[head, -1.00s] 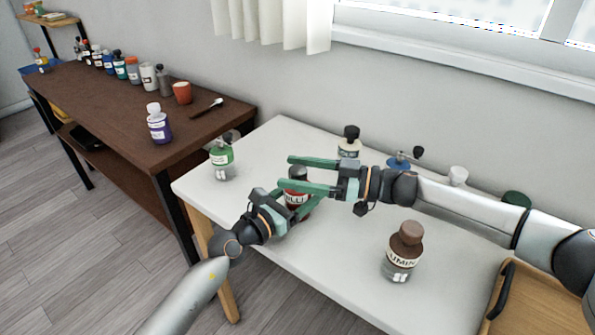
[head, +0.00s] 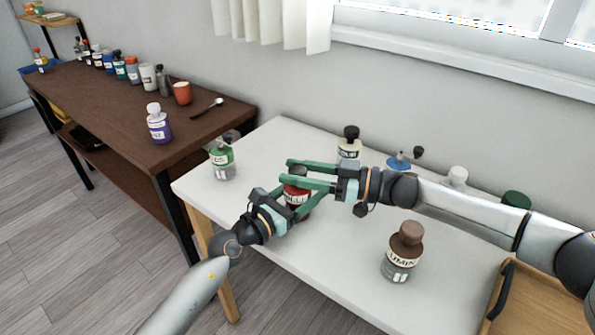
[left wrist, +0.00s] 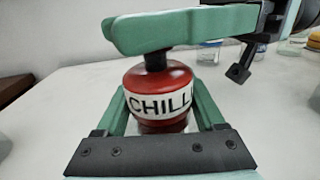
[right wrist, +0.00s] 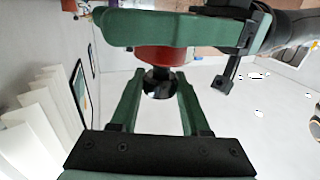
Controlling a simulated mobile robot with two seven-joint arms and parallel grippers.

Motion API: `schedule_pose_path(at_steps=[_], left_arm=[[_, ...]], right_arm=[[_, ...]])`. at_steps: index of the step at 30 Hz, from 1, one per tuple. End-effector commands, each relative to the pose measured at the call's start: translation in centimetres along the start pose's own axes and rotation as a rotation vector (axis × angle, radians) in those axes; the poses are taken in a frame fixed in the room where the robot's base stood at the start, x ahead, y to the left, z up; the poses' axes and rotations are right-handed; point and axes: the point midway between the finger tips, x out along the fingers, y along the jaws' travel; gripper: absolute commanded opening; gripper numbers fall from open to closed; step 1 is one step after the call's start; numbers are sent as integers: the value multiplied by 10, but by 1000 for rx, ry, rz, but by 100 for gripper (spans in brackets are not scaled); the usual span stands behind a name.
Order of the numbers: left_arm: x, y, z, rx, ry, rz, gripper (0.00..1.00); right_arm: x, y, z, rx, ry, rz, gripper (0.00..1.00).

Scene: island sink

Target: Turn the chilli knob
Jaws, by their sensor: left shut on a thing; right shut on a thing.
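The chilli bottle (head: 296,197) is red with a white CHILLI label and stands upright on the white table. It also shows in the left wrist view (left wrist: 165,78). My left gripper (left wrist: 160,92) is shut on its body, a green finger on each side. My right gripper (head: 284,172) reaches across from the right, shut on the dark chilli knob (right wrist: 160,83) at the bottle's top. In the left wrist view the right gripper's fingers cross above the bottle and hide most of the knob.
A brown-capped bottle (head: 402,256) stands in front on the right, a green-capped bottle (head: 222,163) at the left. A black-knobbed bottle (head: 349,146) is behind my right gripper. A wooden tray (head: 525,305) is at the lower right. The table's front left is clear.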

Motion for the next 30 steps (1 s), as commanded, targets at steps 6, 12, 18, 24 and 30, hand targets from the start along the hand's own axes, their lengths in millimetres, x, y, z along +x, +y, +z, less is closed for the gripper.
schedule_pose_path(at_steps=[6, 12, 18, 24, 30], left_arm=[[0, -1, 0, -2, -1, -1, 9], [0, -1, 0, -2, -1, -1, 9], [0, 0, 0, -1, -1, -1, 9], [0, 0, 0, -1, -1, -1, 9], [0, 0, 0, -1, -1, -1, 9]], right_arm=[[0, -1, 1, 3, 0, 82, 0], [-1, 0, 1, 0, -2, 103, 0], [-1, 0, 1, 0, -2, 102, 49], [0, 0, 0, 0, -2, 101, 72], [0, 0, 0, 0, -1, 101, 77]])
